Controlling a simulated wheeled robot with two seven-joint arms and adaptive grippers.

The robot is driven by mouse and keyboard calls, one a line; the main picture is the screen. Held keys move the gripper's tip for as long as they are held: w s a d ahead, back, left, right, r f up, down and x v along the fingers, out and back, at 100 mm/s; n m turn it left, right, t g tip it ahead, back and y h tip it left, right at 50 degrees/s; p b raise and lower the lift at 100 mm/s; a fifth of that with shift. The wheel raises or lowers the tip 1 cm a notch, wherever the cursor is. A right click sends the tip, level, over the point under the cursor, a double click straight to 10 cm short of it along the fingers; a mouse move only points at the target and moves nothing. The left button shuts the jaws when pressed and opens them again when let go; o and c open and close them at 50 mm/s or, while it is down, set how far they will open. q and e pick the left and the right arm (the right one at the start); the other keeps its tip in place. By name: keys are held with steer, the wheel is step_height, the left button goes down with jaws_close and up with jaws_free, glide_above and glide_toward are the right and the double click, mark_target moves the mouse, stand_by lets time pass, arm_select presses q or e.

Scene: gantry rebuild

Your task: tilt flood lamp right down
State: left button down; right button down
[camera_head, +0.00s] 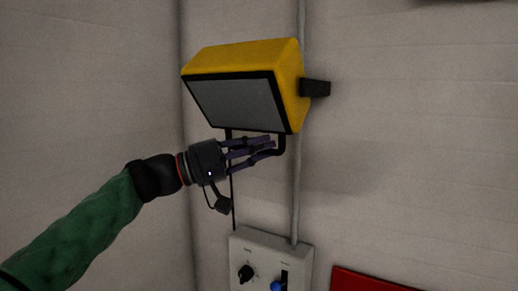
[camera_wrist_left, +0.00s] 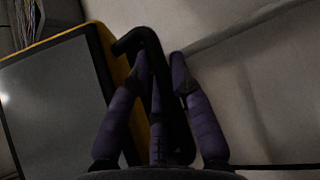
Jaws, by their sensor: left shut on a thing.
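The flood lamp (camera_head: 240,100) is a yellow housing with a black-framed grey face, mounted on the wall in the head view. Its face points out and somewhat downward. A black bent handle (camera_head: 281,146) hangs below its lower right corner. My left gripper (camera_head: 272,145) is at this handle, with its purple fingers shut on it. In the left wrist view the black handle (camera_wrist_left: 150,45) runs between the fingers (camera_wrist_left: 160,75), beside the lamp's yellow edge and grey face (camera_wrist_left: 50,110). My right gripper is in neither view.
A dark bracket (camera_head: 315,88) joins the lamp's right side to the wall. A grey conduit (camera_head: 296,195) runs down to a light control box (camera_head: 240,244) with a black knob and a blue knob. A red object (camera_head: 365,281) is at the bottom right. Free air lies right of the lamp.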

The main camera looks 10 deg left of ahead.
arm_select(q)
steer(key=c, duration=1.1)
jaws_free()
steer(key=shift+w+f, duration=0.2)
steer(key=shift+w, duration=0.1)
steer(key=shift+r, duration=0.1)
steer(key=v, duration=1.2)
